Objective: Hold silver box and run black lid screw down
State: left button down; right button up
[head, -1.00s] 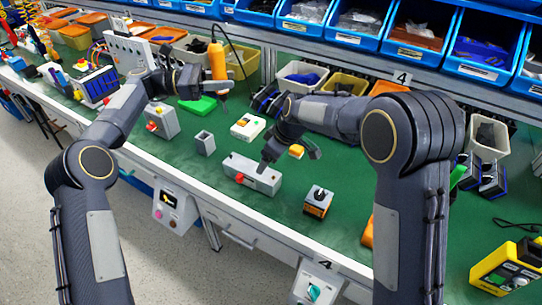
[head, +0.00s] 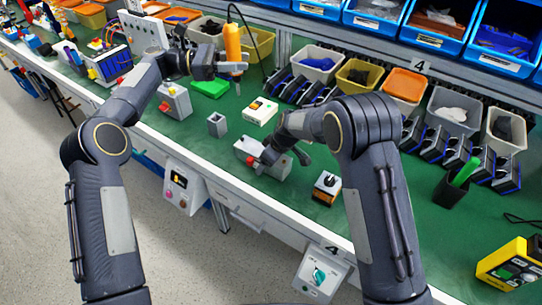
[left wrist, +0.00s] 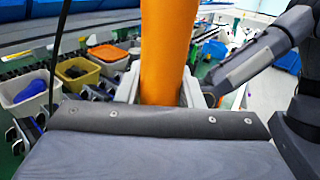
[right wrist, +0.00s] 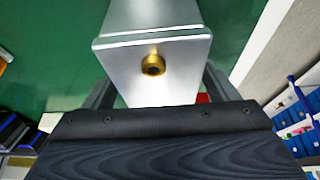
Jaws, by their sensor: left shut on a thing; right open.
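The silver box (head: 247,145), long with a red part on its front side, lies on the green bench top. In the right wrist view its end face (right wrist: 166,75) carries a brass fitting. My right gripper (head: 288,155) is low at the box; its open fingers straddle the box's end, with no grip visible. My left gripper (head: 232,68) is shut on an orange screwdriver (head: 232,42), held upright with its bit down, above the bench and away from the box. The screwdriver also fills the middle of the left wrist view (left wrist: 164,50). I cannot make out the black lid screw.
A small switch box (head: 326,187) with a black knob stands right of the silver box. Parts bins line the back.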

jog(key=c, duration=1.5)
